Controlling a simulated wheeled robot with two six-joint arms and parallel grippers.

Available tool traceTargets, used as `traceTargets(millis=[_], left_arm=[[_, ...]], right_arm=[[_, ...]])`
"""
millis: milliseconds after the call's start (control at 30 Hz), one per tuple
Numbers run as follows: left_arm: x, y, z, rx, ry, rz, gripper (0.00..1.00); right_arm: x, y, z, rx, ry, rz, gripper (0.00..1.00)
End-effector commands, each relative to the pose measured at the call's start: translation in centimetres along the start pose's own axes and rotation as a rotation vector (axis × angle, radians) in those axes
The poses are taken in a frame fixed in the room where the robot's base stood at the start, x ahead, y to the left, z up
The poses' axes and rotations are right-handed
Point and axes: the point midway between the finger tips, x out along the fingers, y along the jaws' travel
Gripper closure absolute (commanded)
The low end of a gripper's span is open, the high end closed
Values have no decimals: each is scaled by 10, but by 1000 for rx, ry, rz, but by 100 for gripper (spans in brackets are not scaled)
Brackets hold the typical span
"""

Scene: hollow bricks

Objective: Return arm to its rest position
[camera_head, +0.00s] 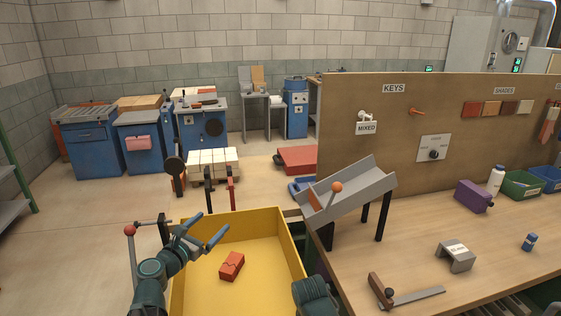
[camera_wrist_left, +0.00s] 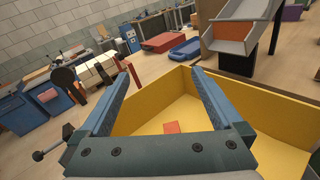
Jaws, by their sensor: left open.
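My left gripper (camera_head: 207,230) is open and empty. It is raised above the left part of a yellow bin (camera_head: 250,229). In the left wrist view its two blue fingers (camera_wrist_left: 162,85) are spread wide with nothing between their tips. A red-orange hollow brick (camera_head: 232,266) lies inside the bin on its floor, apart from the gripper. In the left wrist view the brick (camera_wrist_left: 171,127) shows only in part, behind the gripper's base. A dark teal part of my right arm shows at the bottom edge of the head view, but its gripper fingers are out of view.
A wooden workbench (camera_head: 450,255) stands right of the bin, with a grey sloped chute (camera_head: 350,192) near its left edge. A grey bracket (camera_head: 457,256) and a purple box (camera_head: 473,196) are on it. A lever with a red knob (camera_head: 130,230) stands left of the bin.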

Motion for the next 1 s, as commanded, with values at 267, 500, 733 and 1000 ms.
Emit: traceTargets(millis=[267, 500, 733, 1000], left_arm=[[-4, -129, -81, 975, 206, -579, 0], [-60, -171, -156, 1673, 239, -1212, 0], [-113, -163, -186, 2016, 185, -1756, 0], [-129, -221, -177, 2119, 41, -2015, 0]], right_arm=[[0, 0, 0, 0, 0, 0, 50], [0, 0, 0, 0, 0, 0, 50], [0, 0, 0, 0, 0, 0, 50], [-2, 0, 0, 0, 0, 0, 50]])
